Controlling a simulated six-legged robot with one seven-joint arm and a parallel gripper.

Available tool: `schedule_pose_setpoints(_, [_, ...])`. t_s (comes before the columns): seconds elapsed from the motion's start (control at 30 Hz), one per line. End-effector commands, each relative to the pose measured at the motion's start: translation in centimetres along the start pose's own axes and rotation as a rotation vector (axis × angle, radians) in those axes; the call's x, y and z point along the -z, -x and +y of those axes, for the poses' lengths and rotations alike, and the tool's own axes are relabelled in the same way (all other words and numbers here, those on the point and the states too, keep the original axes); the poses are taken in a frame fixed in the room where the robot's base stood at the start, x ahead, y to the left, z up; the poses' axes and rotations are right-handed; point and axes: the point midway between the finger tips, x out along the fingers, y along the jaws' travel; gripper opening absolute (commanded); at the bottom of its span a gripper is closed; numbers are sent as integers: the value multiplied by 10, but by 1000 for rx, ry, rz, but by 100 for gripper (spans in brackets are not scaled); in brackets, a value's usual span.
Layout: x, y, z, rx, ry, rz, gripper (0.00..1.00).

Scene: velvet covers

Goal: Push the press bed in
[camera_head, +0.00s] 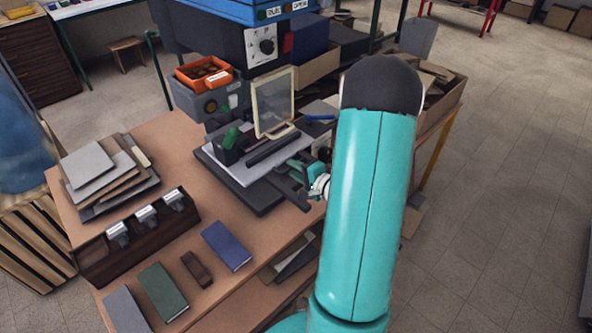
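The press bed (238,172) is a pale plate on a dark base, on the wooden table in front of the blue and grey press (262,42). It sticks out toward the table's front edge. A dark bar (288,192) lies at its front right side. On the bed stand a cream upright frame (273,103), a dark holder with a green item (230,140) and a dark block. My gripper (303,170) is at the bed's front right edge, by the dark bar. My teal arm partly hides it; I cannot tell whether it touches the bar or is open.
An orange bin (204,73) sits left of the press. Stacked boards (102,170), a dark rack (135,240) and several books, including a blue one (227,246), cover the table's left and front. Boxes (440,95) stand at the right. The floor at right is clear.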

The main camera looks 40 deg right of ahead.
Motion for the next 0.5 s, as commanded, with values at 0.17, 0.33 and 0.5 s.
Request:
schedule_pose_setpoints(0.17, [0,0,0,0,0,0,0])
schedule_pose_setpoints(0.33, [0,0,0,1,0,0,0])
schedule_pose_setpoints(0.5, [0,-19,-4,1,2,-3,0])
